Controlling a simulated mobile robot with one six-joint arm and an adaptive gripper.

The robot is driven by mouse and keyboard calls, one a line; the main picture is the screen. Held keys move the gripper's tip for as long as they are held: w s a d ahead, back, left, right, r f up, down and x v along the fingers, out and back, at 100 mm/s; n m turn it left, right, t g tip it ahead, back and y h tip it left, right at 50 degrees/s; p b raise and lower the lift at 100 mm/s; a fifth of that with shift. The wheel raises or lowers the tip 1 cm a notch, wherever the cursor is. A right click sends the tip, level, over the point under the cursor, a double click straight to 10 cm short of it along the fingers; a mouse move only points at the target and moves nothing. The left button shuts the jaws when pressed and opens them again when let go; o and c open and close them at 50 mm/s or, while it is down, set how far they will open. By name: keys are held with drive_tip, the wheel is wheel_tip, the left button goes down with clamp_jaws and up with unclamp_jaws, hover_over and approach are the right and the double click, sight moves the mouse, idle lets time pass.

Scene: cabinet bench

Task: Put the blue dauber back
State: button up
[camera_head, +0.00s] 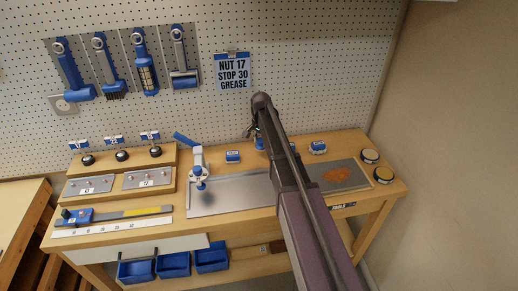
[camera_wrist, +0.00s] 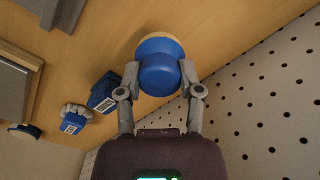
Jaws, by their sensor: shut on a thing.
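My gripper (camera_wrist: 159,76) is shut on the blue dauber (camera_wrist: 159,74), a short blue cylinder with a cream rim on its far side, between both fingertips in the wrist view. The bench top shows behind it; whether the dauber touches the wood is unclear. In the head view my gripper (camera_head: 254,132) is over the back of the bench, near the pegboard, and my arm hides much of it. A bit of blue shows below the fingers there. Blue labelled blocks stand on the bench at the back, one left (camera_head: 232,156) and one right (camera_head: 318,147) of my arm.
Tools hang on the pegboard (camera_head: 300,50).

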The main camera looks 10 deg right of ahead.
sight(260, 147)
drive_tip(key=shift+f+b, duration=1.45)
drive_tip(key=shift+f, duration=0.3)
drive_tip(key=shift+f, duration=0.15)
drive_tip(key=o, duration=1)
drive_tip(key=shift+r, duration=0.2)
wheel_tip(260, 147, up, 12)
drive_tip(key=p, duration=1.2)
drive_tip(key=shift+s, duration=0.1)
